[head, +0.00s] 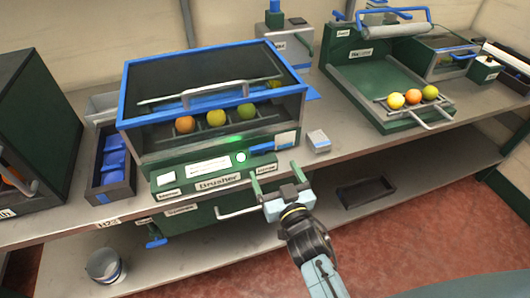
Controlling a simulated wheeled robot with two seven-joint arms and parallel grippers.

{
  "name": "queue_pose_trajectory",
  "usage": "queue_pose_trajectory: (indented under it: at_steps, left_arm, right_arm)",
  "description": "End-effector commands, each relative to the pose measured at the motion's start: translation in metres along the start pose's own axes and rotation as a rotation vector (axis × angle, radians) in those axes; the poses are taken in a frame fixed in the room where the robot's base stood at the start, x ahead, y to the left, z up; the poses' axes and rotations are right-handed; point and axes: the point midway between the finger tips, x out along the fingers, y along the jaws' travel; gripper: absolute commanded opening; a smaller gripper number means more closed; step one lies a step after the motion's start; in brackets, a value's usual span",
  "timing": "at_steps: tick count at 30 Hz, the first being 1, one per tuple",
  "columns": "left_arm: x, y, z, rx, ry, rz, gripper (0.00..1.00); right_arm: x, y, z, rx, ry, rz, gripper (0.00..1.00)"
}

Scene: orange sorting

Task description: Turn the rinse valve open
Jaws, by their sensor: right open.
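The brusher machine (215,183) is green with a blue-framed clear cover and stands on the bench in the middle. A blue tap-like handle (156,242) hangs under the bench edge at its lower left, beside a small label too small to read. I cannot tell for sure whether this is the rinse valve. My right gripper (277,178) is open and empty, its two green fingers pointing at the machine's lower right front. It is well to the right of the blue handle and apart from it. My left gripper is not in view.
Several fruits (215,118) lie inside the brusher. A green tray station (365,85) with fruits stands at the right. A dark bin with blue items (112,160) is at the left. A bucket (105,265) and a black tray (366,192) are on the lower shelf.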

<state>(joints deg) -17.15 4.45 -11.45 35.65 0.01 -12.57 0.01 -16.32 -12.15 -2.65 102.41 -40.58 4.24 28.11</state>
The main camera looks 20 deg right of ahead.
Motion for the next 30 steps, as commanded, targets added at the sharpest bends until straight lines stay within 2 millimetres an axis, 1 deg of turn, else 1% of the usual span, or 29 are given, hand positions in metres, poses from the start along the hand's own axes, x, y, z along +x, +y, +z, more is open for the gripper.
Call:
queue_pose_trajectory:
  at_steps: [1,6,9,12,18,25,26,30]
  left_arm:
    - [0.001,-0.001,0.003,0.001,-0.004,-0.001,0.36]
    - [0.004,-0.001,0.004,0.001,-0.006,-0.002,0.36]
    - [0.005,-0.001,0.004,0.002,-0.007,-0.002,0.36]
    - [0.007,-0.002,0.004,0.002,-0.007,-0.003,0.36]
    - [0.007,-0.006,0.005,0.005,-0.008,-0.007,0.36]
    - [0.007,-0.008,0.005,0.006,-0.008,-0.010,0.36]
    - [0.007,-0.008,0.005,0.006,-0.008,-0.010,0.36]
    - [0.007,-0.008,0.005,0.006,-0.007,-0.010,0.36]
  right_arm:
    - [0.012,0.000,0.000,-0.002,0.003,0.000,0.87]
    - [0.045,0.000,0.000,-0.001,0.002,0.000,0.87]
    - [0.060,0.000,0.001,-0.002,0.000,0.000,0.87]
    - [0.071,0.000,0.001,0.000,-0.001,0.000,0.87]
    - [0.080,0.000,0.001,-0.001,-0.002,0.000,0.87]
    - [0.081,0.000,0.001,-0.001,-0.002,0.000,0.87]
    - [0.081,0.000,0.001,-0.001,-0.002,0.000,0.85]
    - [0.081,0.000,0.001,-0.001,-0.002,0.000,0.66]
